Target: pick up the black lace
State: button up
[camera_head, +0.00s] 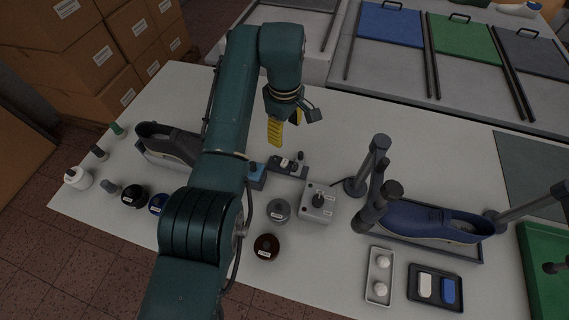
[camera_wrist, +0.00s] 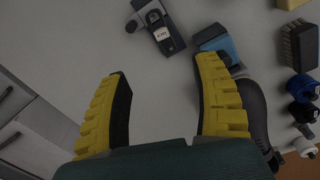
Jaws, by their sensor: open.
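The black lace looks like the round black coil with a white label (camera_head: 133,197) at the left of the white table, beside a blue one (camera_head: 157,203). In the wrist view a dark round item (camera_wrist: 302,112) at the right edge may be the same coil, but I cannot be sure. My gripper (camera_head: 284,127) hangs above the middle back of the table, well to the right of the black coil. Its yellow fingers are apart and empty in the wrist view (camera_wrist: 165,75), with bare table between them.
A grey shoe (camera_head: 168,145) stands behind the coils, near small bottles and a white bottle (camera_head: 79,179). A grey coil (camera_head: 278,209) and a brown coil (camera_head: 266,247) lie mid-table. A blue shoe (camera_head: 430,222) and posts stand right. My arm crosses above the table.

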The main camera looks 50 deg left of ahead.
jog(key=f+n, duration=0.1)
jog(key=n, duration=0.1)
jog(key=b, duration=0.4)
send_over(284, 162)
jog(key=f, duration=0.9)
jog(key=shift+w+d+f, duration=0.15)
jog(key=shift+w+f, duration=0.15)
jog(key=f, duration=0.1)
jog(key=f+b, duration=0.1)
jog(key=f, duration=0.3)
jog(key=shift+s+f+b, duration=0.25)
jog(key=shift+s+b, duration=0.05)
jog(key=shift+b, duration=0.1)
jog(key=c, duration=0.9)
jog(key=shift+r, duration=0.1)
